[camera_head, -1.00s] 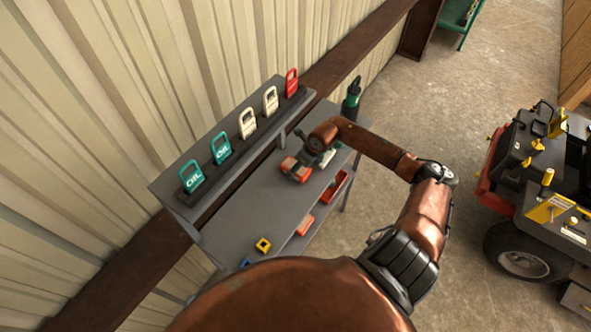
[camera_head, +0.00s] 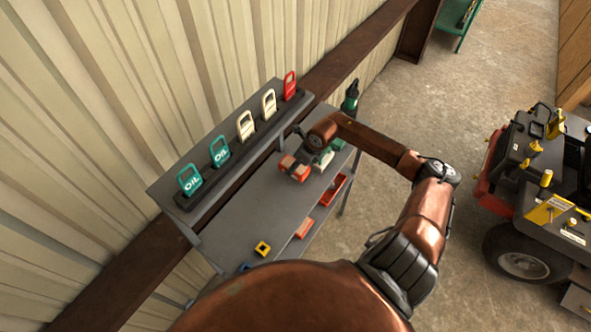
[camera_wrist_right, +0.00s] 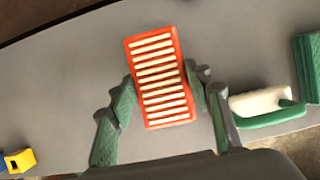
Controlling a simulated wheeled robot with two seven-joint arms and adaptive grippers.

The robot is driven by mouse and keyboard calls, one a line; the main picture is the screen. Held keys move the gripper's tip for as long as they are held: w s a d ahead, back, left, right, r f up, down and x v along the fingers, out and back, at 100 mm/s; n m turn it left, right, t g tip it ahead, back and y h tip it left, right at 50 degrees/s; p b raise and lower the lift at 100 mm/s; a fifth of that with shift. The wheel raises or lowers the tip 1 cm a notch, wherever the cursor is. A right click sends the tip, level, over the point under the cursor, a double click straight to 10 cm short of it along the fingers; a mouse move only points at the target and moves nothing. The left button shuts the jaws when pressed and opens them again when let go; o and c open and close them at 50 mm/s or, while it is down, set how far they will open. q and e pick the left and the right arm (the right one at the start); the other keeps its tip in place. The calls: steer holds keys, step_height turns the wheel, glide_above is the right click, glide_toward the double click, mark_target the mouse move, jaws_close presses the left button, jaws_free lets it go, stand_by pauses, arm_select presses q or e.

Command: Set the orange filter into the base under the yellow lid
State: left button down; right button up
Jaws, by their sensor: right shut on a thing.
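The orange filter (camera_wrist_right: 158,78), a rectangular frame with white pleats, is in my right gripper (camera_wrist_right: 161,82), whose fingers close on its two long sides. The wrist view shows grey bench top around it. In the head view an orange patch (camera_head: 288,164) just left of my right wrist looks like the filter; my fingers are hard to make out there. I cannot tell its height above the bench. Yellow parts stand on the red machine (camera_head: 557,124) at the right; I cannot tell which is the lid, and no base is clear. My left gripper is out of view.
The bench (camera_head: 243,215) holds a yellow block (camera_head: 262,248), a red tray (camera_head: 334,190), an orange-red piece (camera_head: 304,228) and a green-and-white tool (camera_wrist_right: 262,103). Concrete floor (camera_head: 470,110) lies open between bench and machine.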

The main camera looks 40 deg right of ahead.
steer(key=s+r, duration=0.1)
steer(key=r, duration=0.1)
steer(key=s+a+r+b, duration=0.1)
steer(key=r, duration=0.1)
steer(key=s+a+r, duration=0.1)
steer(key=s+r, duration=0.1)
steer(key=s+a+r+b, duration=0.2)
steer(key=s+a+r, duration=0.25)
steer(key=s, duration=0.25)
step_height(320, 180, down, 8)
steer(key=s+b, duration=0.1)
steer(key=b, duration=0.6)
steer(key=shift+a+r+b, duration=0.15)
steer(key=shift+a+b, duration=0.2)
